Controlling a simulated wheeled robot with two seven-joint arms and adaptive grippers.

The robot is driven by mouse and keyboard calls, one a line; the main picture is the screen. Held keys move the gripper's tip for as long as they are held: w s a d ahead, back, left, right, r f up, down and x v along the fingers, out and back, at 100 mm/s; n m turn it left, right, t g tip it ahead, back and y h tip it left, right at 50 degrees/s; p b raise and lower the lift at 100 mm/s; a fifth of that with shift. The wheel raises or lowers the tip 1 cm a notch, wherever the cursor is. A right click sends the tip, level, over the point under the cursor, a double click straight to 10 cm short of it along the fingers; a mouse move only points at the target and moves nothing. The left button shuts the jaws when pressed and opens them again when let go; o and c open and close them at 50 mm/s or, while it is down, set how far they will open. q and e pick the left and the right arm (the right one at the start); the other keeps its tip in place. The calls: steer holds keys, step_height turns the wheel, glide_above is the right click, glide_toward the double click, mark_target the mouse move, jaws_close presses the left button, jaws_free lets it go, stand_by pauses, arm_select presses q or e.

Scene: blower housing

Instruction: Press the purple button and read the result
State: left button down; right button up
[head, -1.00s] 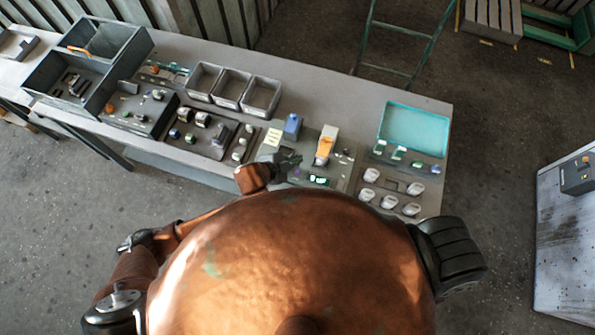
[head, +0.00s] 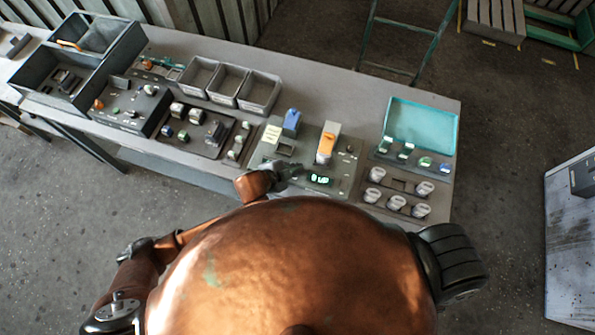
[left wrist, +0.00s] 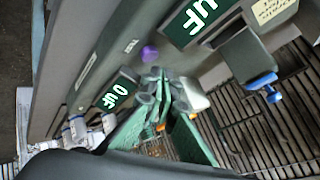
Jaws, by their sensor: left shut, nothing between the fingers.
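The purple button (left wrist: 148,53) shows in the left wrist view as a small round knob on a grey panel, just beyond my left fingertips. My left gripper (left wrist: 166,82) is shut and empty, with a small apparent gap to the button; I cannot tell if they touch. In the head view the left gripper (head: 292,169) is over the front of the tester panel, and the button is not discernible. A lit green display (head: 319,180) sits just right of the gripper; in the left wrist view a display (left wrist: 116,95) reads 0 uF. The right gripper is out of view.
An orange-topped device (head: 327,145) and a blue part (head: 291,121) stand behind the gripper. Several white cups and a teal tray (head: 420,127) are to the right, grey bins (head: 229,86) to the left.

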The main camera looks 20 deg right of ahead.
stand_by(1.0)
arm_select(q)
steer(key=shift+f, duration=0.15)
steer(key=shift+f, duration=0.2)
stand_by(0.3)
stand_by(0.4)
